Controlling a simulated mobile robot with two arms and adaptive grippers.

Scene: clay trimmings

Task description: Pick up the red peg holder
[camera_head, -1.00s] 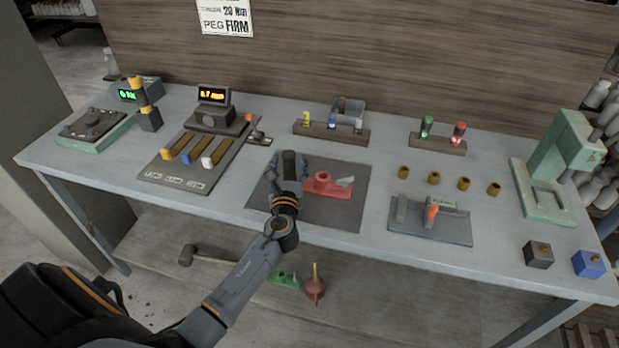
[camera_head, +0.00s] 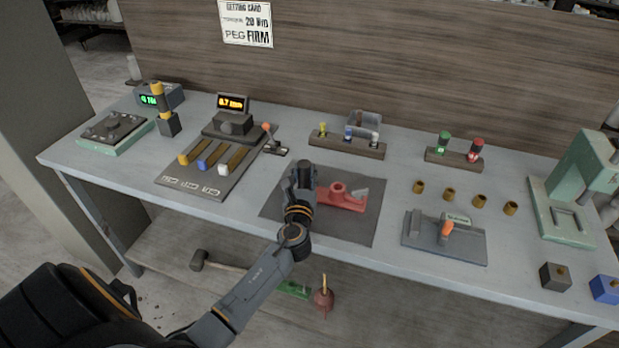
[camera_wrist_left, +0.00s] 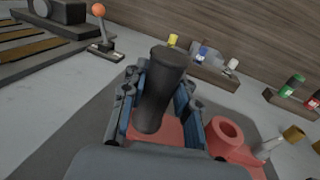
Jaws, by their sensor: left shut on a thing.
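The red peg holder (camera_head: 340,198) lies on the dark mat (camera_head: 342,229) in the middle of the table. It has a raised round socket and a grey tip at its right end. It also shows in the left wrist view (camera_wrist_left: 228,136). My left gripper (camera_head: 302,176) is over its left end. In the left wrist view, the fingers (camera_wrist_left: 160,108) are shut on a dark upright cylinder (camera_wrist_left: 161,88), which looks like the holder's handle above its red base. The gripper hides the join. I see no clear gap under the holder. My right gripper is not in view.
A rack with small bottles (camera_head: 345,146) stands behind the mat. A lever with an orange knob (camera_head: 267,129) is at back left, beside the sloped board (camera_head: 200,186). A grey fixture (camera_head: 446,240) and several brass bushings (camera_head: 450,195) are to the right.

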